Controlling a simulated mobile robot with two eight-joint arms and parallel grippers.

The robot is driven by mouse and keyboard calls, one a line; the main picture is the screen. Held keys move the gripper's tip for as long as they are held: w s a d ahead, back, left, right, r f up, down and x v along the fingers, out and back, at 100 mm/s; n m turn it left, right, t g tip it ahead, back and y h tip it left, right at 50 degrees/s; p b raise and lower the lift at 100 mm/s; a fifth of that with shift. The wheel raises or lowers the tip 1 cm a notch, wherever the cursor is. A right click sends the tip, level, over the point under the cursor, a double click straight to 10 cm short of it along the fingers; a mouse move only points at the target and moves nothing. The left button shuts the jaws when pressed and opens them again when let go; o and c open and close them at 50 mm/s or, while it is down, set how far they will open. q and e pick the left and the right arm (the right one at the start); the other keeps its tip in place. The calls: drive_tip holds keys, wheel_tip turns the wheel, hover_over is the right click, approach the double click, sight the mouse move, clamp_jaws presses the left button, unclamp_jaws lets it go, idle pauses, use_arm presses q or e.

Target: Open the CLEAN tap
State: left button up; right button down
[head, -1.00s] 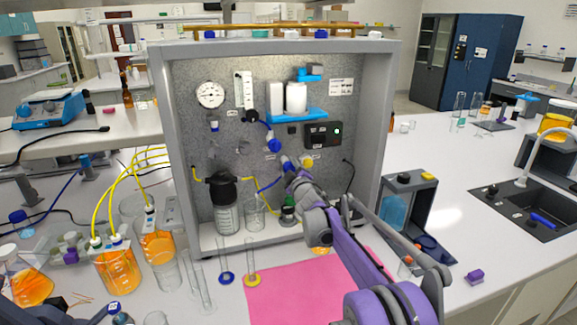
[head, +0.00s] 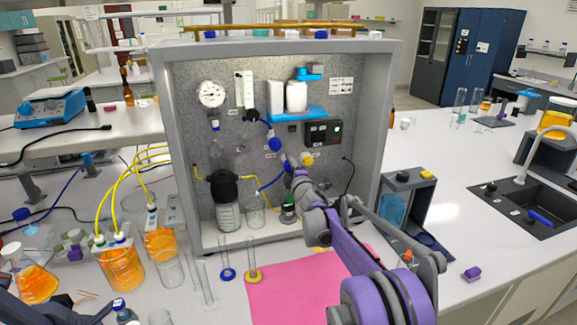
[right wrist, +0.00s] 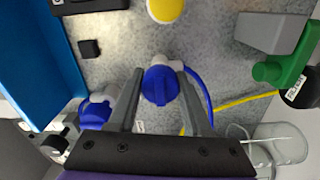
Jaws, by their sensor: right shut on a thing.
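A blue tap knob (right wrist: 160,86) on a grey-white body sits between the two fingers of my right gripper (right wrist: 163,100) in the right wrist view. The fingers are shut on its sides. In the head view my right gripper (head: 297,172) reaches the speckled back panel at this lower blue tap (head: 287,162), partly covering it. A second blue tap (head: 274,143) is above and to the left; it also shows in the right wrist view (right wrist: 95,112). A yellow knob (head: 306,158) is just to the right. I cannot read which tap is labelled CLEAN. My left gripper is out of view.
A grey frame (head: 391,120) surrounds the panel. A blue shelf (head: 296,117) with white containers is above the taps. A green valve handle (right wrist: 285,70) is near the gripper. A pink mat (head: 290,295) lies in front.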

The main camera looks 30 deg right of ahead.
idle(0.3)
drive_tip(key=shift+c, duration=1.7)
unclamp_jaws()
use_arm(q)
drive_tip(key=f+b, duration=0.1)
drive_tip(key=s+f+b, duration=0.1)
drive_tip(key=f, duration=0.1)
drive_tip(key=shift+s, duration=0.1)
use_arm(e)
drive_tip(key=v, duration=1.1)
drive_tip(key=shift+w+d, duration=0.1)
drive_tip(key=s+a+f+m+g+y, duration=0.1)
drive_tip(key=s+a+f+m+g, duration=0.3)
drive_tip(key=s+a+f, duration=0.3)
drive_tip(key=s+a+f+m+g+y, duration=0.2)
drive_tip(key=s+a+f, duration=0.6)
drive_tip(key=s, duration=0.9)
drive_tip(key=s+a+f+m+g+y, duration=0.1)
drive_tip(key=s+a+f+m+g, duration=0.5)
drive_tip(key=s, duration=0.6)
drive_tip(key=a+f+m, duration=0.1)
drive_tip(key=a, duration=0.1)
drive_tip(key=shift+s+a+f+m, duration=0.2)
drive_tip(key=shift+a+m, duration=0.1)
drive_tip(key=shift+a, duration=0.1)
